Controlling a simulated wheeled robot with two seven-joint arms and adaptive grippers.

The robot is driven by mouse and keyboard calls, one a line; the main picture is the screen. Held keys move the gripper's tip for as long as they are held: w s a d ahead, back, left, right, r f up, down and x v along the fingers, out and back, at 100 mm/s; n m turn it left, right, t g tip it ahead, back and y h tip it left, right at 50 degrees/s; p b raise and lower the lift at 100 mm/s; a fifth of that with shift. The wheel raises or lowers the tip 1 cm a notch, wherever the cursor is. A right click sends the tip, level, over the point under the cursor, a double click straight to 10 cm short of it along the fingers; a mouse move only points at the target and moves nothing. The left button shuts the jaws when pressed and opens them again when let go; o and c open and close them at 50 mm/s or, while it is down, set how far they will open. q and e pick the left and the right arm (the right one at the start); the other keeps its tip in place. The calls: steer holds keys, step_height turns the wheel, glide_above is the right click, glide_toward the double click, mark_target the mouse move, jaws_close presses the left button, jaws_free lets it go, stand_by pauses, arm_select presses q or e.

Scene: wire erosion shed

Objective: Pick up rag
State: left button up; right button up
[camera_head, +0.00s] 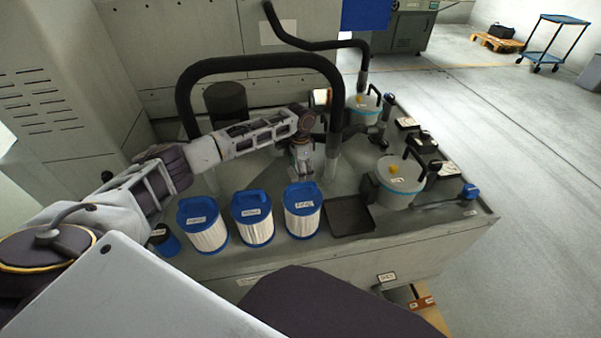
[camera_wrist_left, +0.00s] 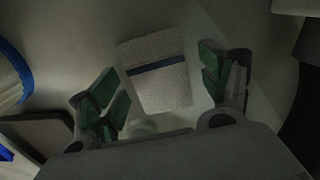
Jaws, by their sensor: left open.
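The rag (camera_wrist_left: 152,88) shows in the left wrist view as a pale, textured rectangle with a dark blue stripe across it. It lies flat on a grey surface between the green-padded fingers of my left gripper (camera_wrist_left: 160,82). The fingers are spread on either side of it, with no grip on it visible. In the head view my left gripper (camera_head: 301,170) points down over the bench top, behind the filter row, and I cannot make out the rag there. My right gripper is not in view.
Blue-capped filters (camera_head: 253,218) line the bench's front edge, with a shallow dark tray (camera_head: 349,216) to their right. A black bent pipe (camera_head: 258,62) arches over the arm. Lidded canisters (camera_head: 400,183) and black fittings stand to the right.

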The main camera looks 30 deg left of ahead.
arm_select(q)
steer(key=c, duration=1)
steer(key=shift+r, duration=0.1)
steer(key=shift+r, duration=0.7)
steer(key=shift+r+p, duration=1.2)
steer(key=shift+r, duration=3.05)
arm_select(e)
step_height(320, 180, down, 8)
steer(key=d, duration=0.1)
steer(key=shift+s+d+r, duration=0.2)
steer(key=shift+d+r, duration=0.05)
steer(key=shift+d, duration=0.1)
